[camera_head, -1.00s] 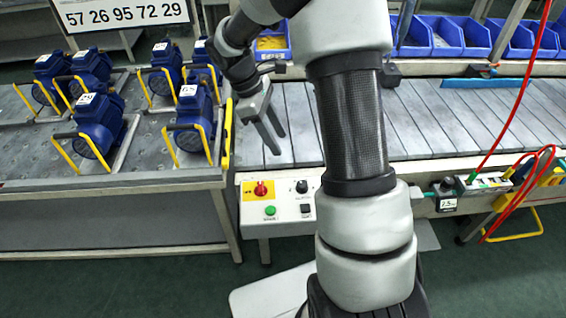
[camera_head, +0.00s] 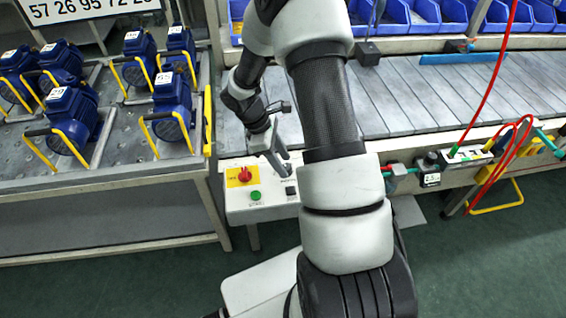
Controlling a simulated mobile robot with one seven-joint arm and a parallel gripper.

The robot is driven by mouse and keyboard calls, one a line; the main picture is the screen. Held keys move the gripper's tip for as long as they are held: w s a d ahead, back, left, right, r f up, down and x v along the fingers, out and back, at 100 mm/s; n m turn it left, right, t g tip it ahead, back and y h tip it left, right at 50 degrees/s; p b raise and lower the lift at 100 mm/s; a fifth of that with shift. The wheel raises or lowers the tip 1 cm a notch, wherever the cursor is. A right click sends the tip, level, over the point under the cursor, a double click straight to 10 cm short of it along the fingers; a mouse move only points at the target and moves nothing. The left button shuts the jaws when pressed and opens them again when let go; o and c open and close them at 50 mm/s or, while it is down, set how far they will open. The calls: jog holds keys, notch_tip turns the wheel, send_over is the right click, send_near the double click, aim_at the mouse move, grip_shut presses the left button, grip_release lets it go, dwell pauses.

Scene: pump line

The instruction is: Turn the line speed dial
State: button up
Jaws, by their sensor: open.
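The white control box (camera_head: 264,207) stands at the left end of the conveyor's front edge. It carries a red knob on a yellow plate (camera_head: 244,175), a green button (camera_head: 256,196) and a black switch (camera_head: 291,190). The dark dial at its upper right is hidden behind my gripper. My gripper (camera_head: 281,168) is open and empty. Its fingers point down over the upper right part of the box. I cannot tell whether they touch the dial or stand around it.
A slatted conveyor (camera_head: 400,95) runs behind the box. A metal table (camera_head: 110,165) with several blue pumps stands at the left. Blue bins (camera_head: 425,14) line the back shelf. A red hose (camera_head: 492,85) hangs at the right. Green floor is free in front.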

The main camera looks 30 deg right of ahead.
jog(key=shift+s+d+f, duration=0.1)
jog(key=shift+d+f, duration=0.05)
jog(key=shift+f, duration=0.25)
jog(key=shift+c, duration=0.6)
jog(key=c, duration=0.9)
jog(key=shift+c, duration=0.2)
jog(key=shift+m, duration=0.3)
jog(key=m, duration=0.2)
jog(key=m+g+y, duration=0.1)
jog(key=m+y, duration=0.1)
jog(key=m, duration=0.1)
jog(key=shift+w+d+m, duration=0.2)
jog(key=shift+w+m, duration=0.05)
jog(key=shift+m, duration=0.05)
jog(key=m, duration=0.1)
jog(key=m+y, duration=0.1)
jog(key=m, duration=0.1)
jog(key=m+g+y, duration=0.1)
jog(key=m, duration=0.1)
jog(key=shift+d+b, duration=0.25)
jog(key=shift+b, duration=0.15)
jog(key=shift+m, duration=0.4)
